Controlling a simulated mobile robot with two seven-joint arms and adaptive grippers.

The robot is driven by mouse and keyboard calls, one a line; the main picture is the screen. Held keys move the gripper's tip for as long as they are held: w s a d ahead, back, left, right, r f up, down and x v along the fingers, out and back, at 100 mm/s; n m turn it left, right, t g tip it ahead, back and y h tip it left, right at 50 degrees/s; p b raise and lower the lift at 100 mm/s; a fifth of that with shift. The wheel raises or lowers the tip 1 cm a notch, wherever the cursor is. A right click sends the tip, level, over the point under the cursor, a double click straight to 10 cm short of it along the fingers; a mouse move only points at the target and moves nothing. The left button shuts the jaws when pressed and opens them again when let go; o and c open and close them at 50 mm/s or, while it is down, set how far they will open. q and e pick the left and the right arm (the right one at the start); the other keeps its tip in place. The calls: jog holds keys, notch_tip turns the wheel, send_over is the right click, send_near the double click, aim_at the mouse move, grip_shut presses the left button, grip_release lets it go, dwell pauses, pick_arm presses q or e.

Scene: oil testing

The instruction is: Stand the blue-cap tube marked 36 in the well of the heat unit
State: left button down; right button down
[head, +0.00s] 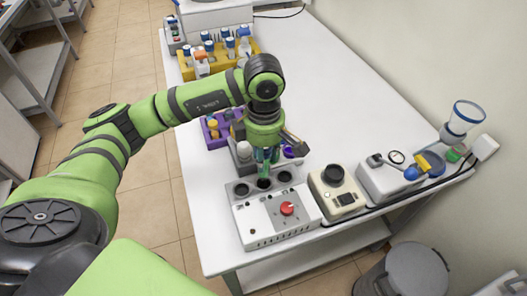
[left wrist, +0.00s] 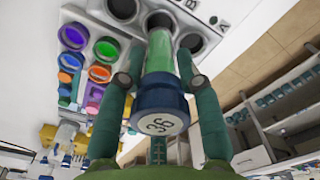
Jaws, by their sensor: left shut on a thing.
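The heat unit (head: 270,217) is a white box with a red knob and three dark wells along its back edge. My left gripper (head: 268,156) points down above the middle well (head: 264,184). In the left wrist view its green fingers (left wrist: 155,82) are shut on the blue-cap tube (left wrist: 156,106), whose cap reads 36. The tube's clear, greenish body points away from the camera toward the middle well (left wrist: 158,20). I cannot tell whether its tip is inside. Another well (left wrist: 190,41) beside it is dark and looks empty. My right gripper is not in view.
A holder with coloured rings (left wrist: 106,49) is close to the heat unit. A purple rack (head: 214,138) and a yellow rack (head: 188,71) with bottles are farther back. A cream device (head: 337,193) stands right of the heat unit. The table's (head: 345,110) middle is clear.

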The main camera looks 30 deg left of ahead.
pick_arm(q)
jog(key=shift+f+b, duration=0.35)
jog(key=shift+f, duration=0.65)
jog(key=shift+f+b, duration=0.25)
jog(key=shift+b, duration=0.3)
jog(key=shift+b, duration=0.3)
jog(key=shift+f+b, duration=1.35)
jog(key=shift+b, duration=0.05)
dwell(0.6)
dwell(0.8)
dwell(0.3)
jog(key=c, duration=0.8)
grip_release()
